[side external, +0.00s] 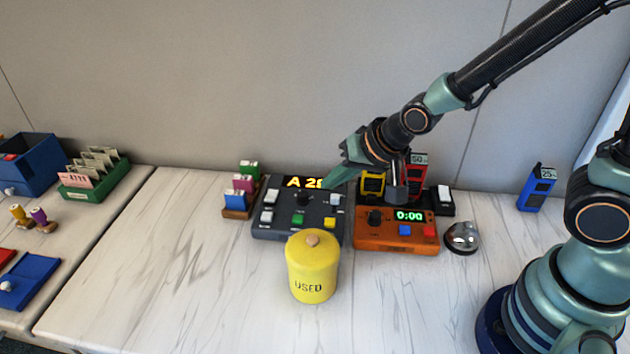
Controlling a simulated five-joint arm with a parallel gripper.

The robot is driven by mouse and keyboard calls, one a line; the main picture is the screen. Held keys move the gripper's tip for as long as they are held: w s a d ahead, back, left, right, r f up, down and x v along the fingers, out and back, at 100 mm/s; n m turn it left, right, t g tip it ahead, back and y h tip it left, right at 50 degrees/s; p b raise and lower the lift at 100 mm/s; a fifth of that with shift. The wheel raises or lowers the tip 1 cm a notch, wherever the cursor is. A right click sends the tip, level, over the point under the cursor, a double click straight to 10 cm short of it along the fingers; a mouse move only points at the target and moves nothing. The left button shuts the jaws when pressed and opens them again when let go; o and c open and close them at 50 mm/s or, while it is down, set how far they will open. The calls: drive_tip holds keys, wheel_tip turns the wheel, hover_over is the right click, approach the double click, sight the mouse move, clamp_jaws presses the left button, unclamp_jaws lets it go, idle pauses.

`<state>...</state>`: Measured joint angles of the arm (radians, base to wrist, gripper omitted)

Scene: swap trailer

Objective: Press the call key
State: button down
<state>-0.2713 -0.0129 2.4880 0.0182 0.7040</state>
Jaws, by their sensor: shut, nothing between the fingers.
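A dark grey console (272,233) stands near the back of the table with a lit display (303,182) that starts "A 2"; the rest is partly hidden by my gripper. It has a black knob (303,198), white keys (268,196), a green key (298,219) and a yellow key (330,222). I cannot read which one is the call key. My gripper (326,187) is shut and empty, its tips pointing down-left over the console's upper right part. I cannot tell whether the tips touch it.
A yellow canister (312,270) marked "USED" stands in front of the console. An orange timer (396,244) reading 0:00 sits to its right, then a bell (462,236). A small wooden rack (237,213) stands left. The front-left table is clear.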

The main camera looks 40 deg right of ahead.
sight(332, 224)
drive_tip(key=shift+f, duration=3.35)
drive_tip(key=shift+f, duration=0.15)
drive_tip(key=shift+a+f, duration=0.1)
drive_tip(key=shift+f, duration=0.2)
drive_tip(key=shift+s+f, duration=0.1)
drive_tip(key=shift+f, duration=0.4)
idle(0.4)
drive_tip(key=shift+r, duration=0.95)
drive_tip(key=shift+r, duration=2.5)
